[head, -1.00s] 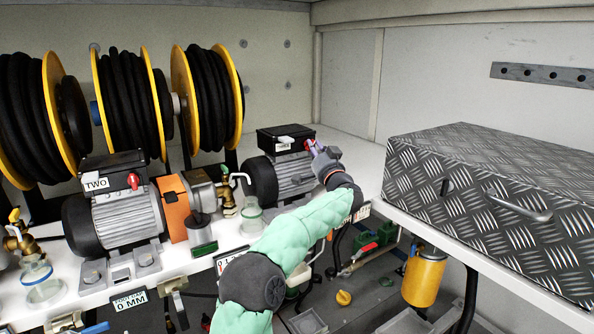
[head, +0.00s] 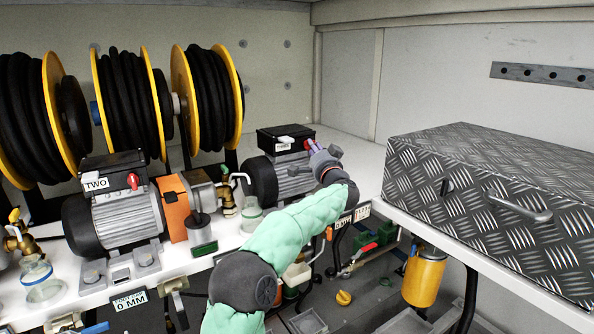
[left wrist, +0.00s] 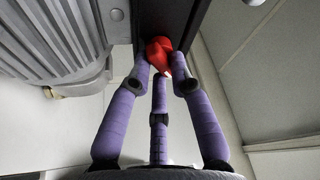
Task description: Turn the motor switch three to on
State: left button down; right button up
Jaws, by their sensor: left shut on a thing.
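Motor three is the grey finned motor with a black box (head: 285,136) on top, at the middle of the head view. A small white label (head: 283,147) is on the box front. Its red switch (left wrist: 158,51) shows in the left wrist view on the dark box face. My left gripper (left wrist: 160,72) has its purple fingers closed around the red switch, with fingertips touching it. In the head view the left gripper (head: 311,147) is at the box's right front, and its fingers mostly hide the switch. My right gripper is not in view.
Motor two (head: 124,215), with its own red switch (head: 132,181), stands to the left. A diamond-plate metal box (head: 490,200) stands on the right. Several hose reels with yellow rims (head: 205,95) are behind. White shelf space is bare behind motor three.

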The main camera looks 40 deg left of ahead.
pick_arm(q)
jog(key=shift+s+a+r, duration=0.2)
jog(key=shift+r, duration=0.05)
jog(key=shift+m+h, duration=0.5)
jog(key=shift+m, duration=0.9)
